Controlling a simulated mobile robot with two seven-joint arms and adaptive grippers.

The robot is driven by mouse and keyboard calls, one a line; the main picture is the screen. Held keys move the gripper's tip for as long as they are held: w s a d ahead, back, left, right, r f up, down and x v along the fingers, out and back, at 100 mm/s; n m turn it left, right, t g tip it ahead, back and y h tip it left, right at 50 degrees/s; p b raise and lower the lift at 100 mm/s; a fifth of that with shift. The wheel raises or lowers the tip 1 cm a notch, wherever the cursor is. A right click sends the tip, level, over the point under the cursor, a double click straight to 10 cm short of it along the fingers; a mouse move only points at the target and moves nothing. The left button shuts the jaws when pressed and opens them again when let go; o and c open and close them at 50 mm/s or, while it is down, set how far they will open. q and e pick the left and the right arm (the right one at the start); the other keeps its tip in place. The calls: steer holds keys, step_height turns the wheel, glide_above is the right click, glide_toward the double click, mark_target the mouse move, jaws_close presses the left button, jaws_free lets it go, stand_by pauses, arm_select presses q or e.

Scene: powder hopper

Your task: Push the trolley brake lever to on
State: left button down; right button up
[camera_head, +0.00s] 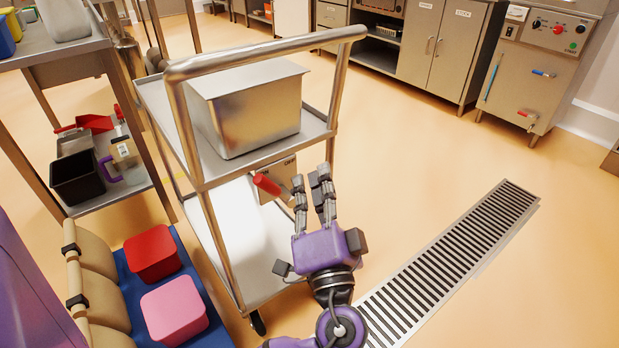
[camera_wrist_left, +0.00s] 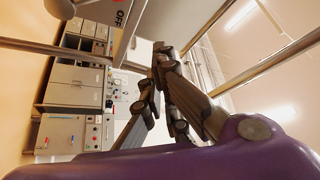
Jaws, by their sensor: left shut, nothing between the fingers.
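The trolley (camera_head: 185,143) is a steel frame with two shelves and a top push bar. A brake plate (camera_head: 285,172) sits at its near right side, with OFF lettering near its top. The brake lever (camera_head: 267,184) has a red grip that points up and left in the head view. My left gripper (camera_head: 311,180) is shut and empty, just right of the lever; I cannot tell whether a finger touches it. My right gripper is not in view.
A steel bin (camera_head: 250,110) stands on the trolley's upper shelf. Red (camera_head: 152,253) and pink (camera_head: 174,310) tubs lie on a blue surface at lower left. A side table with scoops and containers stands at left. The floor right of the trolley is open, with a drain grate (camera_head: 450,265).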

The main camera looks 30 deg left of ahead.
arm_select(q)
steer(key=v, duration=0.7)
steer(key=shift+s, duration=0.3)
steer(key=shift+a, duration=0.1)
